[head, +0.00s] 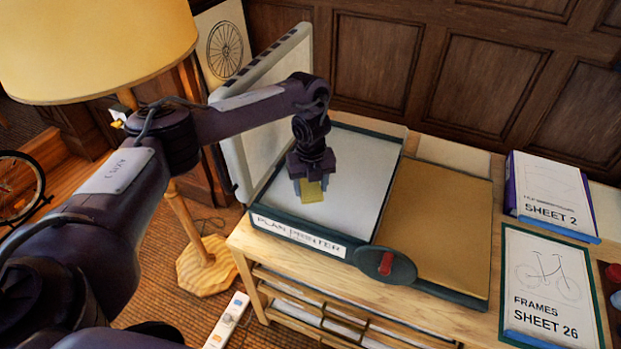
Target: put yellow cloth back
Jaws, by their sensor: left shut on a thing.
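The yellow cloth (312,192) is small and shows between the fingertips of my left gripper (311,188). My left gripper is shut on it and points down over the pale bed of the plan printer (297,232). The printer's lid (262,130) stands raised behind and to the left of the bed. I cannot tell whether the cloth touches the bed. My right gripper is not in view.
Sheet 2 (548,190) and Sheet 26 (548,285) lie further right. A lamp (98,45) stands at left. A power strip (227,322) lies on the floor.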

